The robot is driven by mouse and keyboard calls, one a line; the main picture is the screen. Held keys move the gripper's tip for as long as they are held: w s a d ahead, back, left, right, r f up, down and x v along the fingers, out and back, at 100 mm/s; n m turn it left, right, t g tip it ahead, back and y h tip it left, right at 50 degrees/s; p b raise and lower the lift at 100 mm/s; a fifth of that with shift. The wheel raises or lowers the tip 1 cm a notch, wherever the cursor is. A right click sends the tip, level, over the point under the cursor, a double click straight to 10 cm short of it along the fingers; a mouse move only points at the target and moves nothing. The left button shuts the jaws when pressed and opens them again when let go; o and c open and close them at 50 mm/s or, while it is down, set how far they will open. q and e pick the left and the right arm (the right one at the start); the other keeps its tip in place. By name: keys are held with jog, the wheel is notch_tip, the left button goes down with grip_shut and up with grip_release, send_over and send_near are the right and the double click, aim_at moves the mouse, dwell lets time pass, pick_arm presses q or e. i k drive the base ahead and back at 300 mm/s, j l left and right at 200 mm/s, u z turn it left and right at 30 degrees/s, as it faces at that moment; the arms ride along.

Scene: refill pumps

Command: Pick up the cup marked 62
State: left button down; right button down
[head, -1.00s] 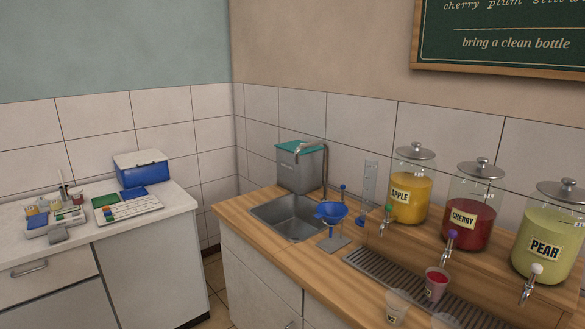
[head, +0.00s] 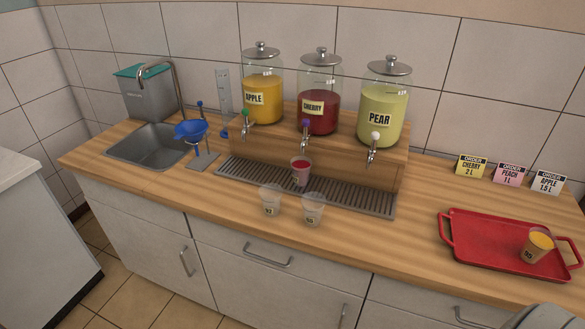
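Two empty-looking clear cups stand on the wooden counter in front of the drip grate. The left clear cup (head: 271,201) has a dark label that seems to end in 2; its first digit is too small to read surely. The right clear cup (head: 313,210) has a label I cannot read surely. A cup with red liquid (head: 301,171) stands on the grate below the cherry tap; its mark is unclear. A cup with orange liquid (head: 538,244) stands on the red tray, its label hard to read.
Apple (head: 262,98), cherry (head: 319,105) and pear (head: 382,115) dispensers stand behind the drip grate (head: 350,197). A sink (head: 150,148) and blue funnel (head: 192,131) are left. The red tray (head: 478,250) and order cards (head: 509,174) are right. Counter between cups and tray is clear.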

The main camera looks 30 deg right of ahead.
aim_at(301, 166)
jog(key=i+z, duration=0.1)
jog(key=z, duration=1.2)
